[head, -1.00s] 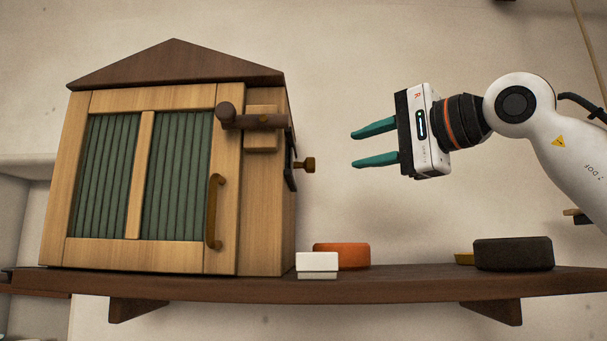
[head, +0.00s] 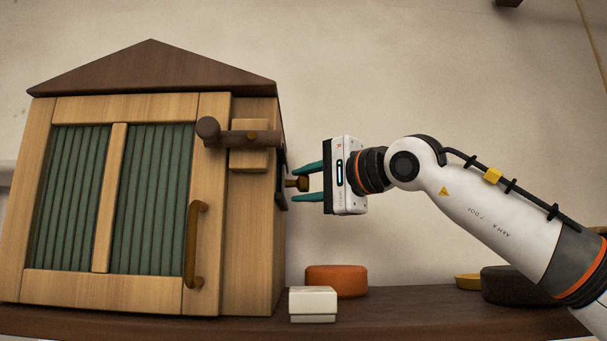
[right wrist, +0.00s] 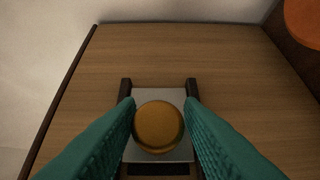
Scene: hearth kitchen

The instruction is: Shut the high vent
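The high vent is on the right side wall of the small wooden cabinet (head: 262,190). Its brass knob (head: 303,184) sticks out to the right in the head view. In the right wrist view the round knob (right wrist: 159,126) sits on a grey plate (right wrist: 158,94) between two dark rails, with a dark strip at the plate's lower edge. My right gripper (head: 308,183) is open, one teal finger above the knob and one below it in the head view. In the head view, gaps show between the fingers and the knob. My left gripper is not in view.
The cabinet front has a slatted door with a curved handle (head: 192,245) and a dark wooden turning latch (head: 238,137). On the shelf (head: 400,318) stand a white box (head: 313,304), an orange block (head: 336,281), a yellow dish (head: 468,281) and a dark round object (head: 515,285).

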